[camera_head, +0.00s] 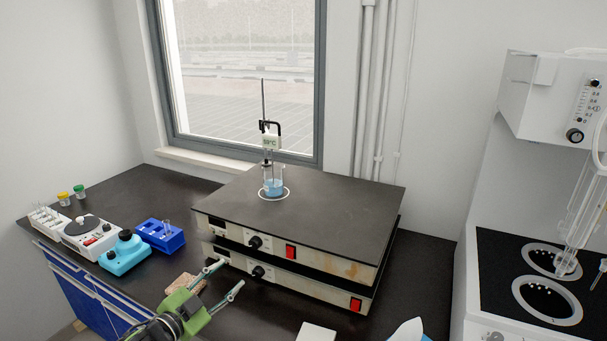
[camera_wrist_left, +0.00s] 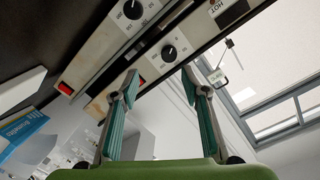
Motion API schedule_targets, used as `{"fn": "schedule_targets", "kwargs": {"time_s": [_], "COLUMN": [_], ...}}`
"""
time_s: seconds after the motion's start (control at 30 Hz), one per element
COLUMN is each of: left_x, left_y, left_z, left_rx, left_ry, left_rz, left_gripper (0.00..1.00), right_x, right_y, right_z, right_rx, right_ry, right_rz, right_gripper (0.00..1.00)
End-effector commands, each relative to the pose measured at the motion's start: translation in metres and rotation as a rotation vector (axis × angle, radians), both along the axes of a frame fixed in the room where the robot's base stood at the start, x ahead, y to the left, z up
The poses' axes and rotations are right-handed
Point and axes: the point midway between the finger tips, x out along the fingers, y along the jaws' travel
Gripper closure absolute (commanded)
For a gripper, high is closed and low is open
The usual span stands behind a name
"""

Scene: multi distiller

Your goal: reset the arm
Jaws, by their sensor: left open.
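My left gripper (camera_head: 224,280) reaches in from the bottom of the head view, in front of the hotplate stack. Its two fingers are spread apart with nothing between them. In the left wrist view the open fingers (camera_wrist_left: 160,85) show against the hotplate front (camera_wrist_left: 165,50). My right gripper is not in view. The black-topped hotplates (camera_head: 330,215) are stacked on the dark bench. A beaker of blue liquid (camera_head: 273,186) stands on the top plate, with a thermometer device (camera_head: 271,142) on a rod above it.
Left on the bench are a blue tube rack (camera_head: 160,236), a light-blue device (camera_head: 123,256) and a white device (camera_head: 88,233). A tan block (camera_head: 186,284) lies near the gripper. A white heating unit (camera_head: 485,300) with glassware stands at right. Bare bench (camera_head: 425,270) shows right of the hotplates.

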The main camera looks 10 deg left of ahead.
Motion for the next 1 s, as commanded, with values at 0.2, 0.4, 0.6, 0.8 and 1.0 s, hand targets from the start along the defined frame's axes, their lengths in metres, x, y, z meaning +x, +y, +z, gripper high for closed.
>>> {"fn": "schedule_targets", "kwargs": {"time_s": [0.2, 0.4, 0.6, 0.8, 1.0], "left_x": [-0.064, -0.152, -0.245, -0.312, -0.369], "left_y": [-0.056, -0.078, -0.074, -0.066, -0.059], "left_z": [-0.066, -0.111, -0.132, -0.137, -0.135], "left_rx": [-0.074, -0.125, -0.155, -0.168, -0.179], "left_ry": [0.265, 0.565, 0.832, 1.011, 1.155], "left_rz": [0.097, 0.245, 0.39, 0.492, 0.577], "left_gripper": [0.58, 0.58, 0.58, 0.58, 0.58], "right_x": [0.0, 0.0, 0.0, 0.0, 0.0], "right_y": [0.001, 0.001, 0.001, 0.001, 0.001], "right_z": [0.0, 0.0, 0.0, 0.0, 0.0], "right_rx": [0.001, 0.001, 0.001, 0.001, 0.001], "right_ry": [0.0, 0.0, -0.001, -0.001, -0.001], "right_rz": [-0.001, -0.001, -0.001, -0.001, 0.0], "right_gripper": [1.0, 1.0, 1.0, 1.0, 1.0]}}
